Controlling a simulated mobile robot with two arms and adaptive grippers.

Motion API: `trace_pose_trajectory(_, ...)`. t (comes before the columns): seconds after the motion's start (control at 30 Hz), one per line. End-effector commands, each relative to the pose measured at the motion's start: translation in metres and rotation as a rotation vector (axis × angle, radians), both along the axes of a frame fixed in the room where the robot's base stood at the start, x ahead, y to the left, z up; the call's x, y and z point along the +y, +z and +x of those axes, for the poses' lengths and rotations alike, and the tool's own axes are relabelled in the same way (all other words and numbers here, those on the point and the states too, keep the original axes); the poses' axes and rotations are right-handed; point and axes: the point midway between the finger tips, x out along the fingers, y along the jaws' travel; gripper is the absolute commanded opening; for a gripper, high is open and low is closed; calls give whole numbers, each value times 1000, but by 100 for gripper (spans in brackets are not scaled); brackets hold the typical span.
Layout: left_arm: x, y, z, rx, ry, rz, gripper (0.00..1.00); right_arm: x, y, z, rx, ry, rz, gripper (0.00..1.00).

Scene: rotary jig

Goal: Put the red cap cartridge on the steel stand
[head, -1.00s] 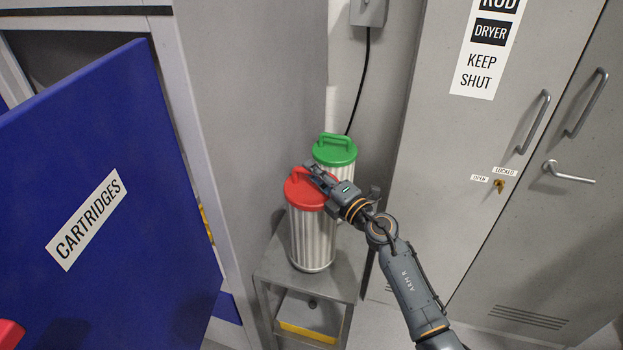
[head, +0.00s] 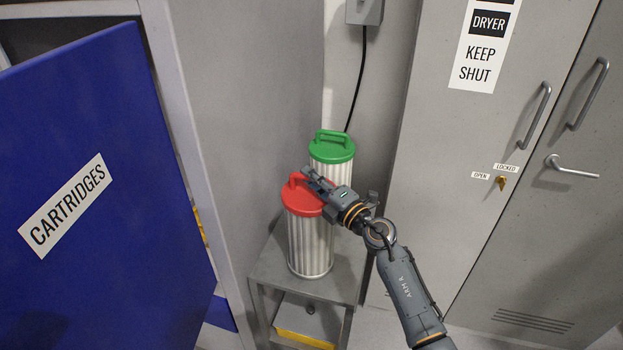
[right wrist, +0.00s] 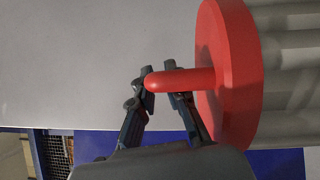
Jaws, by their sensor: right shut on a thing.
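The red cap cartridge (head: 310,245) is a ribbed, pale metal cylinder with a red cap (head: 302,200) and a loop handle. It is upright over the top of the grey steel stand (head: 263,270); its base looks level with the top, but I cannot tell if it bears on it. My right gripper (head: 308,176) is shut on the cap's handle. In the right wrist view, the fingers (right wrist: 164,82) are at the red handle (right wrist: 185,79), beside the red cap (right wrist: 230,75). My left gripper is out of view.
A green cap cartridge (head: 332,150) stands close behind the red one, partly hidden by my gripper. A blue door (head: 110,240) marked CARTRIDGES is open on the left. Grey dryer doors (head: 440,200) stand on the right. A black cable (head: 358,80) hangs behind.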

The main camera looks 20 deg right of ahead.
Motion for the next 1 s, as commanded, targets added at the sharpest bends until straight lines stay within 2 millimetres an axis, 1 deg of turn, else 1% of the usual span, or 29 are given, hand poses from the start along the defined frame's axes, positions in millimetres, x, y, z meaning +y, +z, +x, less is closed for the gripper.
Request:
trace_pose_trajectory(0.03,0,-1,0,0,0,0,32,0,-2,0,1,0,0,18)
trace_pose_trajectory(0.07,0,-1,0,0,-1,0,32,0,-1,0,1,0,0,24)
trace_pose_trajectory(0.1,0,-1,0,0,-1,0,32,0,-1,0,1,0,0,32)
trace_pose_trajectory(0.13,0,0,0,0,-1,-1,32,0,-1,0,1,0,0,37)
trace_pose_trajectory(0.37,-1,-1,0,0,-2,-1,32,0,-1,0,1,0,0,37)
trace_pose_trajectory(0.47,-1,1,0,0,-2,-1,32,0,2,0,1,0,0,37)
trace_pose_trajectory(0.53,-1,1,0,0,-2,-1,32,-2,-1,-4,2,-2,-2,37)
trace_pose_trajectory(0.67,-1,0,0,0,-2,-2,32,-11,-3,-23,2,-1,-4,37)
trace_pose_trajectory(0.9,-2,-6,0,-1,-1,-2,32,-31,-10,-72,4,-1,-4,37)
trace_pose_trajectory(1.0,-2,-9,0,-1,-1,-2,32,-37,-11,-88,2,0,-3,37)
